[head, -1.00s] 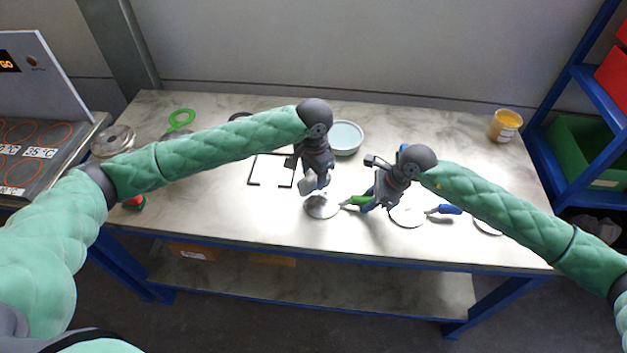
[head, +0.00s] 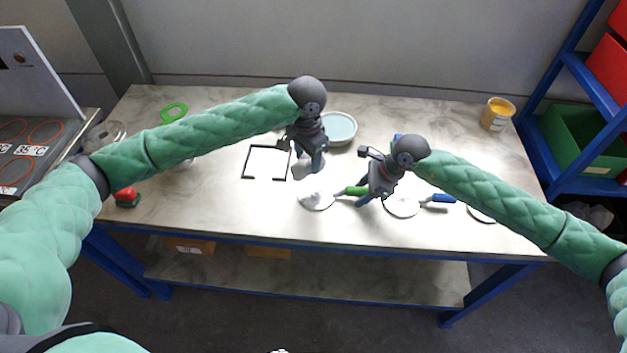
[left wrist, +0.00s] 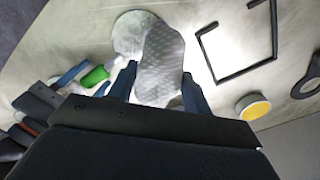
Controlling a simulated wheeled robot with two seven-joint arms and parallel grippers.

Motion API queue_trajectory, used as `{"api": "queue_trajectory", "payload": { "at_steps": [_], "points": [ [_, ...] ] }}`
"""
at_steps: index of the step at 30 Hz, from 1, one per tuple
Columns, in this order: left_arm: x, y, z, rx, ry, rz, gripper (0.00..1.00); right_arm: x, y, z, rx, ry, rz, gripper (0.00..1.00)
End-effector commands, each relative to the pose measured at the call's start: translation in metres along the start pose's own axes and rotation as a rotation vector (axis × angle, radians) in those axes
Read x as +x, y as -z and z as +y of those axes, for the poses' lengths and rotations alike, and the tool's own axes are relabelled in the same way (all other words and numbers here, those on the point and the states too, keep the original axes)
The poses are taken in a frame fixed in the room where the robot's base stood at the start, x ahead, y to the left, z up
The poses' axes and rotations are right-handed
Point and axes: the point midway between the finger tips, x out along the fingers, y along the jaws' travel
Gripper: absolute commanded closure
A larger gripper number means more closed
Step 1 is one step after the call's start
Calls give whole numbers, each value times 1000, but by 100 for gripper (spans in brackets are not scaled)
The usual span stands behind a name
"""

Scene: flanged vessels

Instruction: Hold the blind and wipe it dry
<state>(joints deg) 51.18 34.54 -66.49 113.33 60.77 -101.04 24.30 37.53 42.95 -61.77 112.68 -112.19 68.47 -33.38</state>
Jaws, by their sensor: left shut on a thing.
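The blind is a pale round disc (head: 319,203) with a green handle (head: 354,190), near the table's front middle. A whitish patch shows on its face in the head view. The disc also shows in the left wrist view (left wrist: 132,32). My left gripper (head: 305,165) is shut on a white textured cloth (left wrist: 160,62). It holds the cloth just behind the disc in the head view; the cloth overlaps the disc's edge in the left wrist view. My right gripper (head: 366,195) has its fingers at the green handle's right end; their grip there is hidden.
Another disc (head: 402,207) with a blue handle (head: 440,198) lies to the right. A pale bowl (head: 340,128), a black open frame (head: 247,163) and a yellow-topped tub (head: 497,113) stand on the table (head: 220,215). A red-topped object (head: 126,196) is at the left.

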Motion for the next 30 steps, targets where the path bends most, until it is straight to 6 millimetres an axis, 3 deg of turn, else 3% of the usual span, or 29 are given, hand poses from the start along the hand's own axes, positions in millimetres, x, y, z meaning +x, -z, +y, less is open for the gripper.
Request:
{"api": "queue_trajectory", "payload": {
  "at_steps": [10,14,30],
  "points": [
    [0,0,0,0,0,0,72,-1,0,0,0,0,0,48],
    [0,0,0,0,0,0,72,-10,0,-1,0,2,1,48],
    [0,0,0,0,0,0,72,-102,1,-1,0,0,1,48]
  ]
}}
